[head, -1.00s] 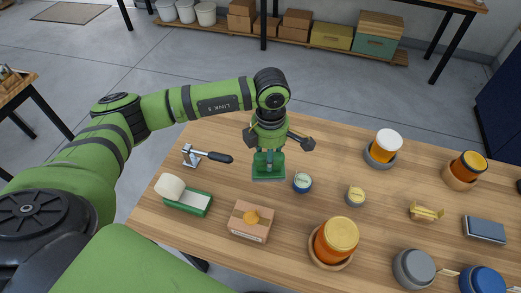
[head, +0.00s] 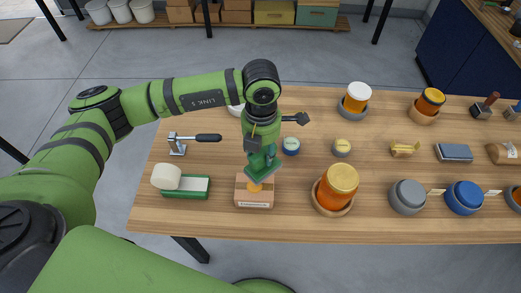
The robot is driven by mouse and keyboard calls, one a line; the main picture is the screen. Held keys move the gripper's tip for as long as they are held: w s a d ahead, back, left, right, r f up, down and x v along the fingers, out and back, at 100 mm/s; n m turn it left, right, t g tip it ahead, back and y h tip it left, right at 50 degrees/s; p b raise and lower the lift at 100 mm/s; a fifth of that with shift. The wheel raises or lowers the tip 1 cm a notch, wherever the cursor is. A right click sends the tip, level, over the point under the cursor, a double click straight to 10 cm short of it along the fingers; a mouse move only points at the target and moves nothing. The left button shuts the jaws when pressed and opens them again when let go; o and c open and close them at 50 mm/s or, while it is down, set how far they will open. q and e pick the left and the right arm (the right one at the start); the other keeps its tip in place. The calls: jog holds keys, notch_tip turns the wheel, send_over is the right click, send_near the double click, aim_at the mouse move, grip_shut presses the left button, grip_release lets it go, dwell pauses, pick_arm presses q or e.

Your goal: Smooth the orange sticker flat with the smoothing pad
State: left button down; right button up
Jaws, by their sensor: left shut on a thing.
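My left gripper (head: 261,151) points down and is shut on a green pad (head: 263,168), which looks like the smoothing pad. The pad is tilted, and its lower end is just over the orange sticker (head: 254,187). The sticker is on top of a small cardboard box (head: 255,199) with a pale label on its front face. The pad hides part of the sticker and of the box's far side. I cannot tell whether the pad touches the sticker. My right gripper is not in view.
A large amber jar (head: 337,186) is close to the box's right.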

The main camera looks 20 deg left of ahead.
pick_arm(q)
notch_tip(320, 180, down, 5)
jog(key=b, duration=0.4)
jog(key=shift+s+f+b, duration=0.1)
jog(key=shift+f+b, duration=0.1)
jog(key=shift+b, duration=0.2)
jog(key=shift+s+a+r+p, duration=0.45)
jog(key=shift+s+r+p, duration=0.3)
jog(key=shift+p, duration=0.1)
jog(key=s+a, duration=0.2)
jog(key=s, duration=0.1)
jog(key=shift+s, duration=0.2)
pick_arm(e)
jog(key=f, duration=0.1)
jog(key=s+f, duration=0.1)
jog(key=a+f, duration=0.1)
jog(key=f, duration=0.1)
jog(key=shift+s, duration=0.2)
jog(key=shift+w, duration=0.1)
pick_arm(q)
jog(key=shift+f, duration=0.15)
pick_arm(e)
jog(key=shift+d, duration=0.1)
pick_arm(q)
jog(key=shift+f, duration=0.7)
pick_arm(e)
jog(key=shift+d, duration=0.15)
